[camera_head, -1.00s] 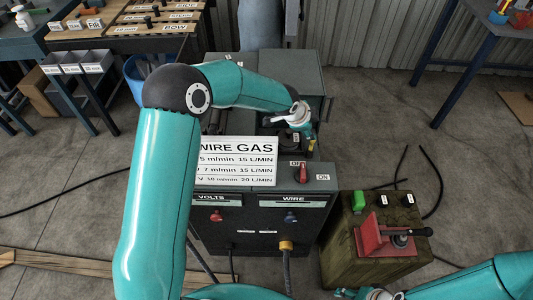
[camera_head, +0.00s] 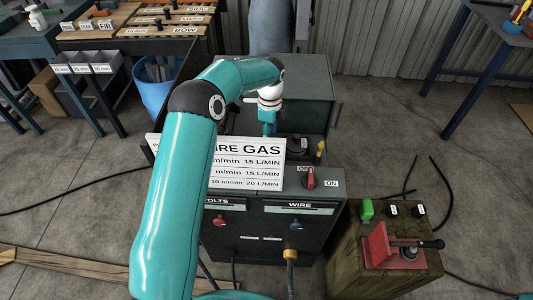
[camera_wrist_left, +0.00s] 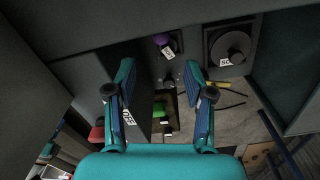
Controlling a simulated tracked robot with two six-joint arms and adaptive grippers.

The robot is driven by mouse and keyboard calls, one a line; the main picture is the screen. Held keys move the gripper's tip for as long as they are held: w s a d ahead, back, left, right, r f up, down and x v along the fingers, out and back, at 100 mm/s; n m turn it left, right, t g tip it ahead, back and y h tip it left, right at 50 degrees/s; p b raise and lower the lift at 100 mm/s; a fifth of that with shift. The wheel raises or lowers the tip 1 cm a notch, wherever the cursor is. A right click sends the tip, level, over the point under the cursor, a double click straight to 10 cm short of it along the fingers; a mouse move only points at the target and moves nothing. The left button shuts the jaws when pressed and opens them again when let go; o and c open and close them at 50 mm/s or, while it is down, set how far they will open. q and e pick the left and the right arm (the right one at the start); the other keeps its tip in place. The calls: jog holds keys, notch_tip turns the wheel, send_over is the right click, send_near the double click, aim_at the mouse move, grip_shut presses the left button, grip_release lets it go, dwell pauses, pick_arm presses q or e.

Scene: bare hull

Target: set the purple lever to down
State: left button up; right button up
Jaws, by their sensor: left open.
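A small purple part, which looks like the purple lever (camera_wrist_left: 160,39), shows in the left wrist view beyond my fingers, with a white label (camera_wrist_left: 169,49) beside it. I cannot tell whether it is up or down. I cannot make it out in the head view, where my left arm and the sign cover part of the machine top. My left gripper (camera_wrist_left: 158,72) is open and empty, its two fingers apart with the purple part ahead of the gap. In the head view it hangs over the machine behind the sign (camera_head: 268,128). My right gripper is out of view.
A white WIRE GAS sign (camera_head: 245,165) stands on the grey machine (camera_head: 328,215). A red ON/OFF switch (camera_head: 310,178) is on its front right. A wooden box (camera_head: 345,255) with a green part (camera_head: 366,209) and red plate stands on the right.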

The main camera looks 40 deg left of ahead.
pick_arm(q)
notch_tip(320, 180, down, 11)
jog(key=shift+s+f+p, duration=0.1)
jog(key=shift+s+p, duration=0.05)
jog(key=shift+p, duration=0.95)
jog(key=shift+c, duration=0.3)
grip_shut()
